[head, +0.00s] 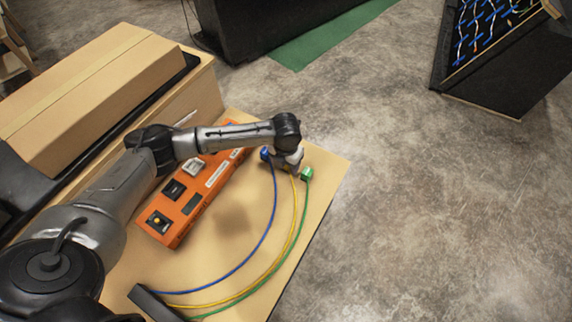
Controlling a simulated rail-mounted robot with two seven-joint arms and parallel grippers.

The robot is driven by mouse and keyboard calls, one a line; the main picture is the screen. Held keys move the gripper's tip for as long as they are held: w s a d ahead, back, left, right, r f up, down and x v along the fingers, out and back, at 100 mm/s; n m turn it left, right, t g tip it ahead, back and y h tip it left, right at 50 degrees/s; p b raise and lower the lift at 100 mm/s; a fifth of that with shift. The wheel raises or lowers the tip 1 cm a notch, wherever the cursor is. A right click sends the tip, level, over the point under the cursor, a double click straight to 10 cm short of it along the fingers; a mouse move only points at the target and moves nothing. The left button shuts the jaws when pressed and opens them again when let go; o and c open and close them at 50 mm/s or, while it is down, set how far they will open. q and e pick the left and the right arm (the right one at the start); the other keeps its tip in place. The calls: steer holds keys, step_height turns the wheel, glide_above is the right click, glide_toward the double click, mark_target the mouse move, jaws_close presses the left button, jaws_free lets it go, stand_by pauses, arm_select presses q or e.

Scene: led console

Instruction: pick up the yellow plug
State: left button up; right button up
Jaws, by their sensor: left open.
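My left arm reaches in from the left across the orange console (205,190). My left gripper (291,168) points down over the upper right part of the wooden table (232,222). It is open and sits between the blue plug (265,154) and the green plug (306,174). The yellow cable (293,222) runs up to just under the gripper. The yellow plug at its end is mostly hidden by the gripper, and I cannot tell whether it lies between the fingers. My right gripper is not in view.
The blue cable (265,231) and green cable (293,255) curve beside the yellow one to a dark block (152,303) at the table's front. A large cardboard box (90,90) stands at upper left. Bare concrete floor (430,210) lies right of the table.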

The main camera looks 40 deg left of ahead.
arm_select(q)
steer(key=shift+r, duration=0.1)
steer(key=c, duration=1)
